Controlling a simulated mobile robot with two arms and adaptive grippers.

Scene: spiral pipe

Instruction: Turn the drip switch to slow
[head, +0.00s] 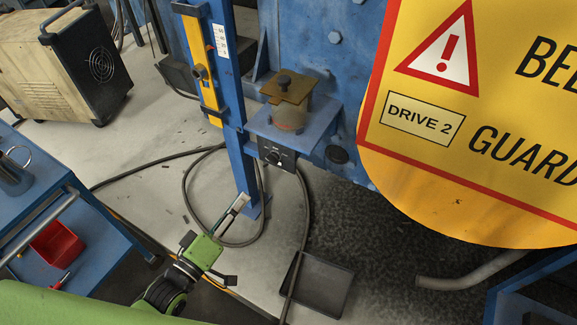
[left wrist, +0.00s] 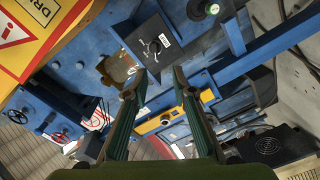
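The drip switch is a black box with a round knob (head: 274,156) on its front, fixed under a small blue shelf beside the blue upright. It also shows in the left wrist view (left wrist: 155,46), ahead of the fingertips, with white marks and a pale label. The marks are too small to read, so I cannot tell the knob's setting. My left gripper (head: 239,203) is below and left of the switch in the head view, apart from it. Its two fingers (left wrist: 159,74) are open with nothing between them. My right gripper is in neither view.
A glass oiler cup (head: 290,117) with a brass-coloured plate stands on the shelf above the switch. A yellow guard sign (head: 470,120) fills the right. A black cable (head: 185,185) loops around the upright. A dark tray (head: 318,285) lies on the floor.

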